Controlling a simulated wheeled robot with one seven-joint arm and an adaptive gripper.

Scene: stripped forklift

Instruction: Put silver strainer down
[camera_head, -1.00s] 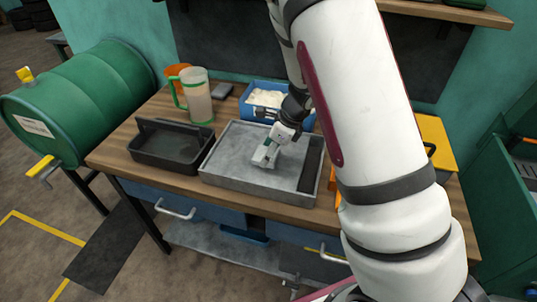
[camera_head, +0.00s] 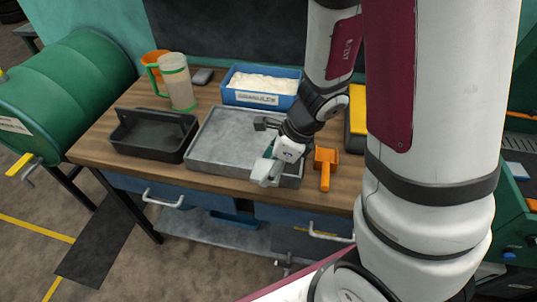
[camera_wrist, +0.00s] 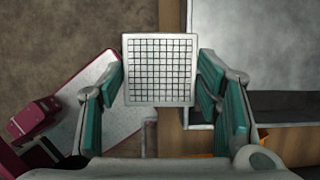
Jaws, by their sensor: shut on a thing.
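The silver strainer (camera_wrist: 160,69) is a pale square plate with a dark grid, seen face-on in the wrist view. My gripper (camera_wrist: 162,82) is shut on it, with a teal-padded finger at each side. In the head view, my gripper (camera_head: 275,157) is low at the front right of the grey metal tray (camera_head: 216,160), and the strainer there is hard to tell from the fingers. In the wrist view, brown floor shows around the strainer, and the bench edge and tray lie to its right. It appears held near the bench's front edge.
On the bench (camera_head: 345,198) are an orange-handled tool (camera_head: 325,170) right of the tray, a black caddy (camera_head: 150,140) to its left, and a blue bin (camera_head: 240,97) of white material behind. A green-handled jug (camera_head: 178,85) stands at back left. Bare wood shows at front right.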

